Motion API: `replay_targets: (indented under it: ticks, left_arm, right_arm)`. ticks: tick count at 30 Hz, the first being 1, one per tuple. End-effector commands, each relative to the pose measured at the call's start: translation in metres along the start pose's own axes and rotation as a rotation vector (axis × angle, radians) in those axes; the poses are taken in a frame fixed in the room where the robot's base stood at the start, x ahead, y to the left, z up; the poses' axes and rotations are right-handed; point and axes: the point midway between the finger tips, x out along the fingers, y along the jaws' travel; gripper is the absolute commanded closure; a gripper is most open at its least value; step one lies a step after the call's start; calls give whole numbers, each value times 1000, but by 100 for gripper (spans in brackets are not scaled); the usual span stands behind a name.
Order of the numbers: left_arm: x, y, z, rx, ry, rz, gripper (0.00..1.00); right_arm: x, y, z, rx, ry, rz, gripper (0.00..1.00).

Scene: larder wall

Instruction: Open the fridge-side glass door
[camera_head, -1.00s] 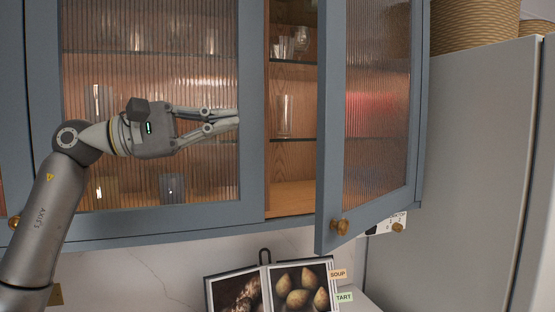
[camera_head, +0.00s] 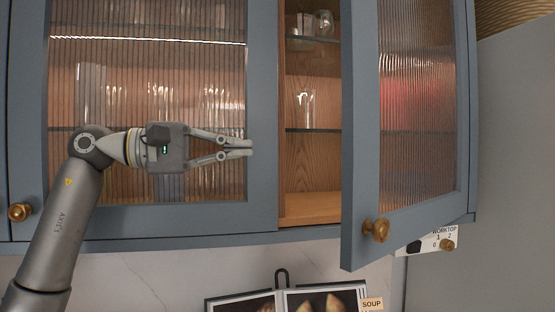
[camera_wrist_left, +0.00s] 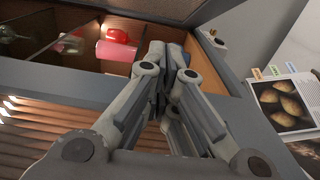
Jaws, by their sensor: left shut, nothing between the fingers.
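The fridge-side glass door (camera_head: 361,130) has a blue-grey frame, ribbed glass and a brass knob (camera_head: 376,230) low on its free edge. It stands part open, swung out toward me, with the cabinet's wooden inside showing to its left. My left gripper (camera_head: 250,148) is shut and empty in front of the closed neighbouring door (camera_head: 262,190), its fingertips pointing right toward the opening, apart from the fridge-side door. Its closed fingers also show in the left wrist view (camera_wrist_left: 170,55). My right gripper is not in view.
Glasses (camera_head: 304,108) stand on glass shelves in the open section. The fridge (camera_head: 515,170) is at the right.

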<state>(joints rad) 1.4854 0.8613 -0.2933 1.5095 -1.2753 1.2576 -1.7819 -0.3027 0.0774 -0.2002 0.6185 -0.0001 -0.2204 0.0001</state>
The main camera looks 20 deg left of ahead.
Motion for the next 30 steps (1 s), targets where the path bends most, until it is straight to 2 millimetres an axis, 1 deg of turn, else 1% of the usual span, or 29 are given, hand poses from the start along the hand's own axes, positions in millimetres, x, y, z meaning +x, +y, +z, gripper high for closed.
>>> replay_targets:
  ticks: [5,12,15,21,30]
  left_arm:
    - [26,4,2,0,-5,-1,100]
    - [70,4,1,-1,-4,-1,100]
    - [83,4,1,-1,-4,0,100]
    - [95,2,1,0,-2,1,100]
    - [96,1,1,0,-2,1,100]
  right_arm:
    - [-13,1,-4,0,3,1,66]
    - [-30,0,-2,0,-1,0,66]
    - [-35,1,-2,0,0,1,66]
    - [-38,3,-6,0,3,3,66]
    - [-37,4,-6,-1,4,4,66]
